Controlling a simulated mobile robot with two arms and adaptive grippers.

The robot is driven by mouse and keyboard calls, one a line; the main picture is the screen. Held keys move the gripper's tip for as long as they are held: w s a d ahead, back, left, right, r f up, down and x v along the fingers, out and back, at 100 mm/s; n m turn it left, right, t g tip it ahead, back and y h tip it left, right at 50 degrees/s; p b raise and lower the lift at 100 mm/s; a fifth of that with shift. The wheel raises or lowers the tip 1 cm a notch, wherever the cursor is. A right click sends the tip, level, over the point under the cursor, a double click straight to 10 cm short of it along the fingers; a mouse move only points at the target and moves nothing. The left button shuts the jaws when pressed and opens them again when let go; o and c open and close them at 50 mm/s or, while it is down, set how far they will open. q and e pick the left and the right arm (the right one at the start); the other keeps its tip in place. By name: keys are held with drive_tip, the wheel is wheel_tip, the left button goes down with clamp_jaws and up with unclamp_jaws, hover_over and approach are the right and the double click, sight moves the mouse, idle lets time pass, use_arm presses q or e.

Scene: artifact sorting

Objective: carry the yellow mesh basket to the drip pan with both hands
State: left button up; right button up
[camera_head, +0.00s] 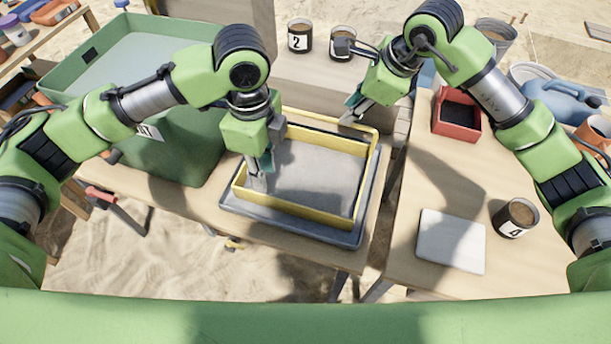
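The yellow mesh basket (300,213) is a shallow rectangular frame with a grey bottom. It sits on or in the grey drip pan (290,231) on the middle wooden table; the exact contact under it is hidden. A raised yellow bar stands at its far and right side. My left gripper (262,172) points down at the basket's left side, overlapping its rim. Whether the fingers of either gripper close on the yellow frame is too small to tell.
A large green bin (185,150) stands left of the pan. On the right table are a red tray (457,118), a white slab (451,241), a cup marked 4 (515,218) and a blue watering can (560,102). A cup marked 2 (299,37) stands behind.

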drive_tip(key=shift+v, duration=2.4)
